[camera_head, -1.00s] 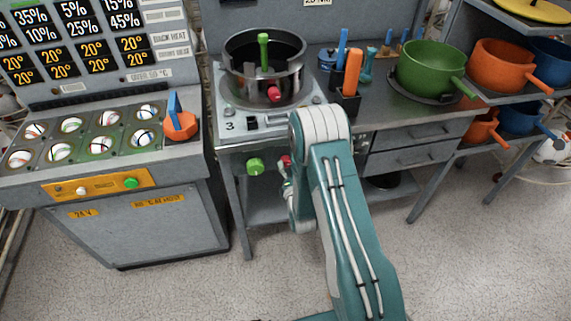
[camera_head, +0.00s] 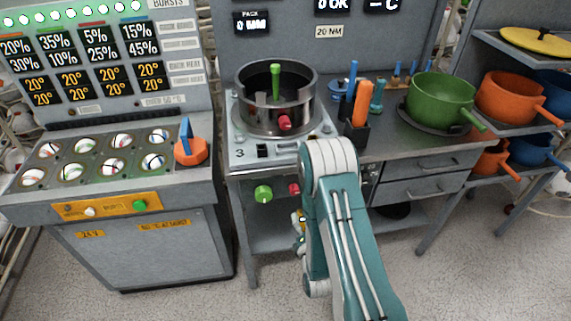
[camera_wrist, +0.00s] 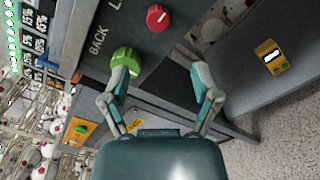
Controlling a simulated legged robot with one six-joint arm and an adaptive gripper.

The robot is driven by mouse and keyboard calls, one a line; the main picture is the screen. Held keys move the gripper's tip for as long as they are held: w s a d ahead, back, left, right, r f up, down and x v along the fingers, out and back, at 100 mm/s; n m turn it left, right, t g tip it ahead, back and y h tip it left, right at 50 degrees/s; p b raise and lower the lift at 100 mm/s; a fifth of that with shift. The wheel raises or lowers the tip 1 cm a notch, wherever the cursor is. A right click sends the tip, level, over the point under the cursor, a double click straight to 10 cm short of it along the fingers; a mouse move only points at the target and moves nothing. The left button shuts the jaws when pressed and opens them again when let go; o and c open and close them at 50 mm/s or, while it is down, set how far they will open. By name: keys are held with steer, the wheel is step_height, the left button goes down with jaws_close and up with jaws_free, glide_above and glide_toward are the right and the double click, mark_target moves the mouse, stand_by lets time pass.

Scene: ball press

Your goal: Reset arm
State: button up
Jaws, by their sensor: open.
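My gripper (camera_wrist: 161,78) is open and empty in the wrist view, its two teal and grey fingers spread apart. A green knob (camera_wrist: 126,59) on a dark panel marked "BACK" lies just beyond the left finger's tip; I cannot tell whether they touch. A red knob (camera_wrist: 158,17) is further up the panel. In the head view my teal arm (camera_head: 340,220) reaches in front of the bench, and its gripper is largely hidden. The green knob (camera_head: 263,193) and red knob (camera_head: 294,188) sit on the bench front, below the round metal press (camera_head: 276,118) with a green handle.
Green (camera_head: 441,98) and orange (camera_head: 508,98) pots are at the right. Drawers and bench legs flank my arm. A yellow box (camera_wrist: 271,57) lies on a grey surface.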

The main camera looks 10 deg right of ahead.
steer(key=w+r+m+g, duration=0.2)
steer(key=r+m, duration=0.2)
steer(key=r, duration=0.1)
steer(key=w+r+m+g, duration=0.1)
steer(key=w+r+m, duration=0.2)
steer(key=r, duration=0.3)
steer(key=s+r+m+g, duration=0.35)
steer(key=r+m, duration=0.25)
steer(key=r, duration=0.3)
steer(key=s+r+m+g, duration=0.2)
steer(key=s+r+m, duration=0.2)
steer(key=s, duration=0.4)
steer(key=s+r+m+g, duration=0.2)
steer(key=s+r+m, duration=0.1)
steer(key=s, duration=0.6)
steer(key=s+r+m+g, duration=0.2)
steer(key=s+r+m, duration=0.2)
steer(key=s, duration=0.5)
steer(key=shift+r+m, duration=0.35)
steer(key=shift+m, duration=0.65)
